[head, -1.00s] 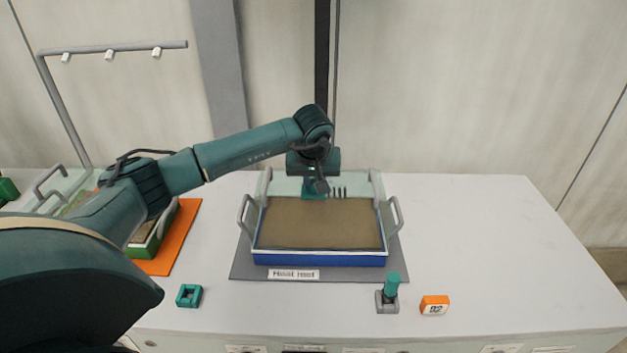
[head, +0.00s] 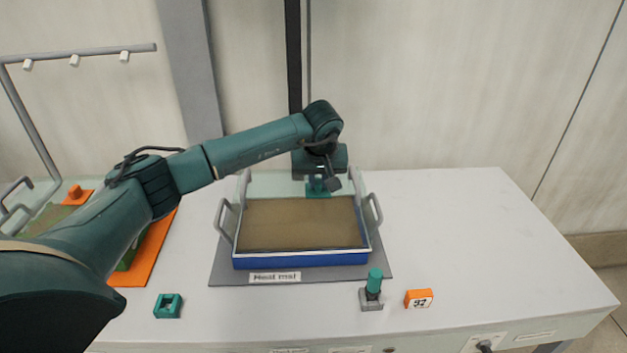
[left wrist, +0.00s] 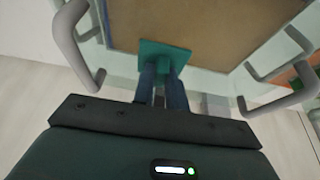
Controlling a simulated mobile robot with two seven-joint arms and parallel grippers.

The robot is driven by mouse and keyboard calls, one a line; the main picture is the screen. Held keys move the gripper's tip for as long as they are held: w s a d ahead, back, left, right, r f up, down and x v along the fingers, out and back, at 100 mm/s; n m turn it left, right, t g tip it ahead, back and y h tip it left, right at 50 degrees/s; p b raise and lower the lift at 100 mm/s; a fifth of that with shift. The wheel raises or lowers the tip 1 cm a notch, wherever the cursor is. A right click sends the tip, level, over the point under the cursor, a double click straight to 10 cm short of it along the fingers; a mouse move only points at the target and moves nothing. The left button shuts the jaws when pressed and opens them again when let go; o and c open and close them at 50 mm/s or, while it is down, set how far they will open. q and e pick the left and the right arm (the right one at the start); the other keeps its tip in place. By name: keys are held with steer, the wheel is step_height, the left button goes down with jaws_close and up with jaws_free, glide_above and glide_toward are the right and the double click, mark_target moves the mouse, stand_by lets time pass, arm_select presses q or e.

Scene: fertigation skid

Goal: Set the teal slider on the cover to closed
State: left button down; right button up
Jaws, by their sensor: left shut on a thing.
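The teal slider (head: 318,191) is a small flat plate with a raised grip at the back of the clear cover (head: 270,184), right of its middle. It also shows in the left wrist view (left wrist: 165,53). My left gripper (head: 317,181) points down and is shut on the slider's grip; in the left wrist view both fingers (left wrist: 161,75) stand on either side of it. No dark vent slots show beside the slider now. My right gripper is not in view.
The cover has grey side handles (head: 376,207) and stands with a blue tray (head: 300,260) on a grey mat (head: 380,262). A teal square block (head: 168,306), a teal-topped post (head: 373,285) and an orange number tag (head: 418,299) stand in front. The table's right side is clear.

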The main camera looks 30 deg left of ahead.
arm_select(q)
steer(key=c, duration=1.4)
jaws_free()
steer(key=shift+r, duration=0.15)
steer(key=b+v, duration=0.1)
steer(key=v, duration=1.2)
steer(key=shift+b, duration=0.4)
